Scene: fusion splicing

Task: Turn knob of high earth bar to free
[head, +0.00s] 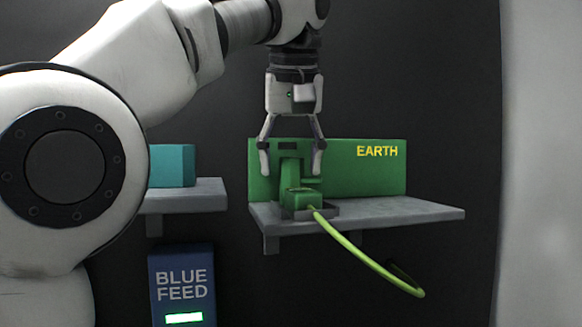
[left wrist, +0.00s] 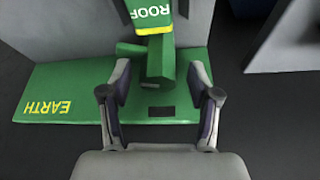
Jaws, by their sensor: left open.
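The high earth bar (head: 365,180) is a green block with yellow "EARTH" lettering on a grey wall shelf. It also shows upside down in the left wrist view (left wrist: 75,85). A green upright block (left wrist: 160,62), which looks like its knob, stands out from its face near a dark slot. My left gripper (head: 291,172) points down over the bar's left part. It is open, its fingers on either side of the green block. In the left wrist view the left gripper (left wrist: 161,88) shows a gap around the block; contact cannot be told. My right gripper is not in view.
A green plug labelled "ROOF" (left wrist: 153,14) sits in a small grey holder on the shelf (head: 430,212), with a yellow-green cable (head: 360,262) hanging off the front. A teal block (head: 172,166) stands on a left shelf above a "BLUE FEED" box (head: 182,265).

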